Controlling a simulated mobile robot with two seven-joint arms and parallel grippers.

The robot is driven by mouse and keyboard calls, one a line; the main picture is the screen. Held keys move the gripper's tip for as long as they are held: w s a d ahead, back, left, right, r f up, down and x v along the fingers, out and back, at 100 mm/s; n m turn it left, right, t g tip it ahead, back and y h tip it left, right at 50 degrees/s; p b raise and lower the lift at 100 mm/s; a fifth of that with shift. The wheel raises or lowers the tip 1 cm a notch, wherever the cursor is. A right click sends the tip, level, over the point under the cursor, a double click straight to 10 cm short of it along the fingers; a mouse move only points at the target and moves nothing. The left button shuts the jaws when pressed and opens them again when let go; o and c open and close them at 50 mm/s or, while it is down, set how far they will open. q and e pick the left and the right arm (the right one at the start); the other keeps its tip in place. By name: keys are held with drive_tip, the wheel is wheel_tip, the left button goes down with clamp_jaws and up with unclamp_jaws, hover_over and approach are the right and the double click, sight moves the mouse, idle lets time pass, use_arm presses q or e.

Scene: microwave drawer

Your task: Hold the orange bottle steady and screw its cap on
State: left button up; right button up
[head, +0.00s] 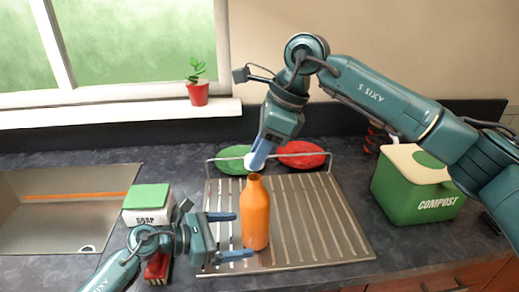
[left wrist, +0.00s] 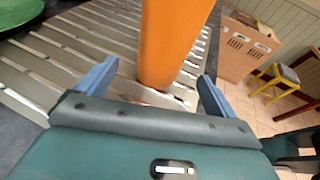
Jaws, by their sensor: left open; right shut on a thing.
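The orange bottle (head: 256,215) stands upright on the metal draining rack, its neck at the top. My left gripper (head: 236,236) is open, with one finger on the far side and one on the near side at the bottle's left. In the left wrist view the bottle (left wrist: 168,45) rises ahead, between the two spread fingers (left wrist: 155,88), with a gap to each. My right gripper (head: 256,160) is above the bottle, pointing down, shut on a small white cap (head: 251,161) just over the neck. I cannot tell whether the cap touches the neck.
The draining rack (head: 333,222) holds a green plate (head: 233,158) and a red plate (head: 303,152) at its back. A green compost bin (head: 412,190) stands right, a soap box (head: 148,203) left, beside the sink (head: 60,215). A potted plant (head: 198,92) is on the sill.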

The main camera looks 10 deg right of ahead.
sight(251, 232)
use_arm(q)
drive_tip(key=shift+x, duration=2.35)
drive_tip(key=shift+c, duration=0.5)
drive_tip(key=c, duration=0.9)
